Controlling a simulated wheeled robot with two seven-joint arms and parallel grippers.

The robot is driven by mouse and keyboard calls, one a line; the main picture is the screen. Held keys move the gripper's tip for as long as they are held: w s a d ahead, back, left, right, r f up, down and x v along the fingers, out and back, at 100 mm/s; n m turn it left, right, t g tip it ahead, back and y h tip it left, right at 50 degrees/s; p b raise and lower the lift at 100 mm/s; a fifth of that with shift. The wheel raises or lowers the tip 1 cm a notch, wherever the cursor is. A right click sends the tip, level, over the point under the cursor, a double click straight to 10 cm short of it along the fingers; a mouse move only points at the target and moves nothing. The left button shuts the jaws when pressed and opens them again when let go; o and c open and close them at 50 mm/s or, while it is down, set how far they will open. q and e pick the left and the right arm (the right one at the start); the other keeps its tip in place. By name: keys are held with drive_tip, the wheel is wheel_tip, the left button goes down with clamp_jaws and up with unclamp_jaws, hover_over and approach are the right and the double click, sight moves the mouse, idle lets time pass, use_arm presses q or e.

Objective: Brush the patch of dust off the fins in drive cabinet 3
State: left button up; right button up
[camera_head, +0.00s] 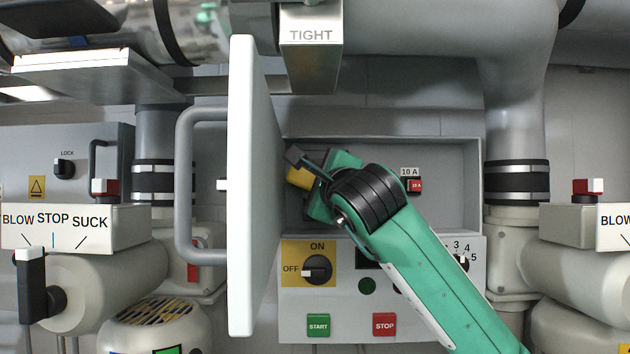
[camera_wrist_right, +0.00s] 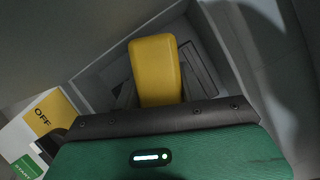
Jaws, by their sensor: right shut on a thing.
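An open cabinet (camera_head: 450,160) stands in the middle of the head view. Its number does not show. My right gripper (camera_head: 303,172) reaches into its left part, just right of the open door (camera_head: 243,200). It is shut on a yellow block-shaped thing (camera_head: 299,178), possibly the brush's handle. The yellow thing (camera_wrist_right: 155,65) also shows in the right wrist view, standing out beyond the gripper; no bristles can be made out. The fins and the dust patch cannot be made out, with the door, my arm and shadow in the way. My left gripper is out of view.
The door with its grey handle (camera_head: 184,190) juts toward me close beside my right gripper. The ON/OFF knob (camera_head: 317,268), START button (camera_head: 318,325) and STOP button (camera_head: 384,325) sit below the opening. A bracket marked TIGHT (camera_head: 311,50) hangs above.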

drive_tip(key=shift+w, duration=0.65)
drive_tip(key=shift+d+f+b, duration=0.1)
drive_tip(key=shift+d+b, duration=0.9)
drive_tip(key=shift+d, duration=0.1)
drive_tip(key=shift+a, duration=0.1)
drive_tip(key=shift+w+d+f+b, duration=0.1)
drive_tip(key=shift+w+d+b, duration=0.3)
drive_tip(key=shift+b, duration=0.2)
drive_tip(key=shift+w+d, duration=0.1)
drive_tip(key=shift+w, duration=0.05)
drive_tip(key=c, duration=0.3)
drive_tip(key=shift+b, duration=0.65)
drive_tip(key=shift+s+a+b, duration=0.25)
drive_tip(key=shift+a+b, duration=0.05)
drive_tip(key=shift+a, duration=0.25)
drive_tip(key=shift+s+a, duration=0.1)
